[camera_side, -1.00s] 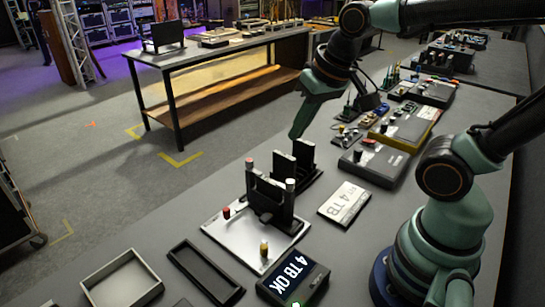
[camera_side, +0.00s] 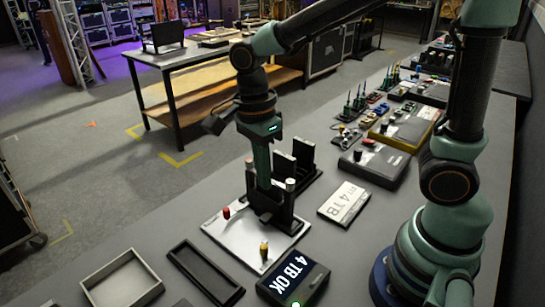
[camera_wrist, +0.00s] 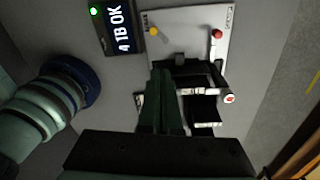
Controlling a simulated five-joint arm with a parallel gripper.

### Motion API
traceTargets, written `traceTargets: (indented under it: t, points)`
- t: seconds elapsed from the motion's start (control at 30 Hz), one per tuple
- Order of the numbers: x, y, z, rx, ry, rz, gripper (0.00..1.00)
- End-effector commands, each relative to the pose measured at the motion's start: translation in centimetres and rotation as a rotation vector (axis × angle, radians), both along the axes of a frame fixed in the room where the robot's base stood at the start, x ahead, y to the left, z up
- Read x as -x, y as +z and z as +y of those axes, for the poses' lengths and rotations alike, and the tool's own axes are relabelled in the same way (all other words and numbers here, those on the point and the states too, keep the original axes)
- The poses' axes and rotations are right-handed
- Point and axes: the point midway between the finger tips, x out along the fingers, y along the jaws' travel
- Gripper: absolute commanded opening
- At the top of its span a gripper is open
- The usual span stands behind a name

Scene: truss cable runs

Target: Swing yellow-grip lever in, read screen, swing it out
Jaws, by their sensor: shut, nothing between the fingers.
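The yellow-grip lever (camera_side: 264,248) stands at the near edge of a white plate (camera_side: 222,232); its yellow knob also shows in the wrist view (camera_wrist: 154,30). A red knob (camera_side: 226,213) is at the plate's left side. A black upright dock (camera_side: 282,215) stands on the plate's far part. The screen (camera_side: 292,278) in front reads "4 TB OK" with a green light lit. My gripper (camera_side: 263,183) is shut and empty, pointing down over the dock, apart from the yellow knob. It hides part of the dock; I cannot tell whether it touches it.
A black rack with upright slabs (camera_side: 302,156) stands behind the dock. An empty grey tray (camera_side: 122,279) and a dark tray (camera_side: 205,272) lie at the front left. Several boxes line the bench at right.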

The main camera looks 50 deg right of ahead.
Motion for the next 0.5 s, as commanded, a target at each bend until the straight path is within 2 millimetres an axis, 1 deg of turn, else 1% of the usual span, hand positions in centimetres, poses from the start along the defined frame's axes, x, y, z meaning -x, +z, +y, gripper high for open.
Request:
traceTargets:
  t: [0.03, 0.3, 0.5]
  points:
    - [0.0, -0.6, 0.5, 0.016, -0.066, 0.024, 0.0]
    - [0.4, -3.2, 2.7, 0.136, -0.46, 0.113, 0.0]
    - [0.8, -4.6, 3.7, 0.218, -0.662, 0.141, 0.0]
